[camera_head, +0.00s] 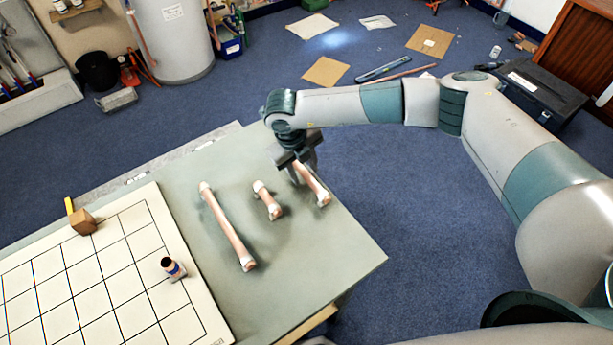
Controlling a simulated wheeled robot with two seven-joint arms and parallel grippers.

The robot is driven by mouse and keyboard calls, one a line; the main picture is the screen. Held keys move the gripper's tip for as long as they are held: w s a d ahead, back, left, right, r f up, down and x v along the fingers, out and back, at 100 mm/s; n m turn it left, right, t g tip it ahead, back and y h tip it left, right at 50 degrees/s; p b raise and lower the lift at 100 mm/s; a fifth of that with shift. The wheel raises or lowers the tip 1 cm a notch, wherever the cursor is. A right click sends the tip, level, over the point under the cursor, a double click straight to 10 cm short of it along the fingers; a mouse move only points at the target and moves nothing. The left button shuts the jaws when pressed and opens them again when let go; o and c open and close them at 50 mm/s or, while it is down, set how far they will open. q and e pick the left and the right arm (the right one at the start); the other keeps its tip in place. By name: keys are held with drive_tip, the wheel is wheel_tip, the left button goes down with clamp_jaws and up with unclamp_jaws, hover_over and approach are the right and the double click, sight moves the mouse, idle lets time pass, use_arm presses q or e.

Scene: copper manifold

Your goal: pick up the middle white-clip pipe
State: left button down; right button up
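Three copper-coloured pipes with whitish ends lie on the grey-green table top. The long left pipe (227,228) and the short middle pipe (268,200) lie clear of my gripper. The right pipe (313,184) lies nearest the table's right edge, with its far end partly hidden by my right gripper (298,172). My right gripper points down at that far end. Its fingertips are too small and dark to show whether they are open, shut or touching the pipe. My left gripper is not in view.
A white gridded board (110,265) covers the table's left part. On it stand a brown block (83,222) and a small dark-and-white fitting (173,268). Bare table surrounds the pipes. Beyond the table are blue floor, a grey tank (175,40) and a black case (540,92).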

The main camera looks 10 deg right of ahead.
sight(303, 172)
drive_tip(key=shift+c, duration=0.4)
clamp_jaws()
drive_tip(key=shift+r, duration=0.5)
wheel_tip(303, 172, up, 4)
drive_tip(key=shift+f+p, duration=0.15)
drive_tip(key=shift+p, duration=0.75)
drive_tip(key=s+d+r+p, duration=0.4)
drive_tip(key=s+d+r, duration=0.2)
drive_tip(key=d, duration=0.3)
drive_tip(key=shift+s+r, duration=0.15)
drive_tip(key=shift+s, duration=0.5)
drive_tip(key=shift+d, duration=0.1)
